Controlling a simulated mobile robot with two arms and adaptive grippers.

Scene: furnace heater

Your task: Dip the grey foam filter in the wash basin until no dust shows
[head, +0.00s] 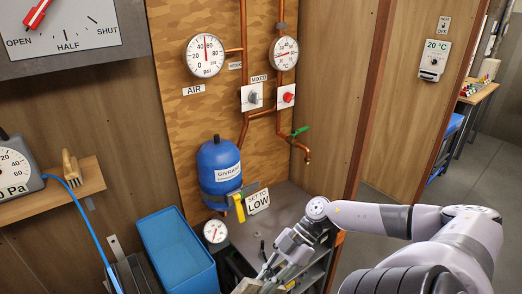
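A blue open-topped bin (178,252), which may be the wash basin, stands at lower left; its inside looks plain blue, and I cannot tell whether it holds water. I cannot pick out the grey foam filter for certain. My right gripper (268,272) points down and left over the grey shelf unit, to the right of the bin and apart from it. Its fingertips are small and partly cut by the bottom edge, so its opening and any held thing are unclear. My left gripper is out of view.
A blue tank (219,170) and copper pipes (243,50) with gauges stand on the back panel. A grey shelf unit (270,215) is below the "SET TO LOW" sign (257,201). A wooden ledge (60,190) with a brush juts out at left.

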